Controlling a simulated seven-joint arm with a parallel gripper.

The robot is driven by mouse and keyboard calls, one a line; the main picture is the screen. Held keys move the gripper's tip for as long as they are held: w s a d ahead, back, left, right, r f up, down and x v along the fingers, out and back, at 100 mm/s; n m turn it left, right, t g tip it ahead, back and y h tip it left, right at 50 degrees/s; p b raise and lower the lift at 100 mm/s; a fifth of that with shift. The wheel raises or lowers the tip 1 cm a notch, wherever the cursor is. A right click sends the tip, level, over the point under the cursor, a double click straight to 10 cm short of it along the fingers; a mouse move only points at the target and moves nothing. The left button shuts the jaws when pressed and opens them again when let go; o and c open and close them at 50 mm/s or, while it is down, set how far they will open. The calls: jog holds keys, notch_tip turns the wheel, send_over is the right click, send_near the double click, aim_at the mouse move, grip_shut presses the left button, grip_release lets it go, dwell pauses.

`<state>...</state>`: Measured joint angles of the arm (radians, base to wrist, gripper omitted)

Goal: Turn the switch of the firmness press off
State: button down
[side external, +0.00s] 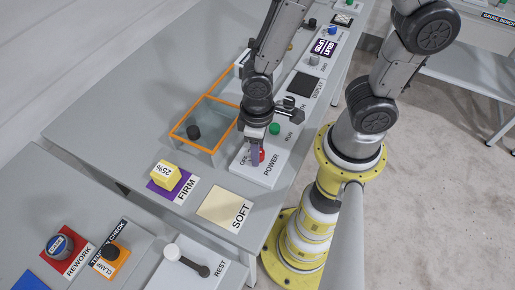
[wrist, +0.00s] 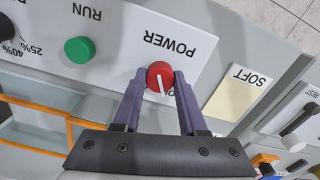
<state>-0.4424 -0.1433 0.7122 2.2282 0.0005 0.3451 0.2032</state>
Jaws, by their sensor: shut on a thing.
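The firmness press switch is a round red knob (wrist: 160,76) with a white pointer line, on a white panel (wrist: 205,48) marked POWER. In the wrist view the pointer runs toward the palm side, slightly slanted. My gripper (wrist: 158,82) is shut on the knob, with a purple finger on either side of it. A letter label beside the knob is partly hidden by the fingers. In the side view the knob (side external: 262,155) shows red behind my gripper (side external: 256,152), which points down onto the panel, and small lettering on its left is partly covered.
A green RUN button (wrist: 79,50) is close to the knob on the same panel. An orange-edged clear box (side external: 205,118) stands to the left with a black knob in it. A yellow 25% block (side external: 165,175) sits at FIRM; the SOFT pad (side external: 226,207) is empty.

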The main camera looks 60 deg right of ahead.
jog(key=shift+c, duration=2.3)
grip_release()
notch_tip(320, 180, up, 14)
jog(key=shift+d, duration=0.1)
jog(key=s+d+r+m+t, duration=0.3)
jog(key=d+r+t, duration=0.2)
jog(key=d+r, duration=0.4)
jog(key=shift+s+d+r+t, duration=0.2)
jog(key=shift+s+t, duration=0.1)
jog(key=shift+s, duration=0.1)
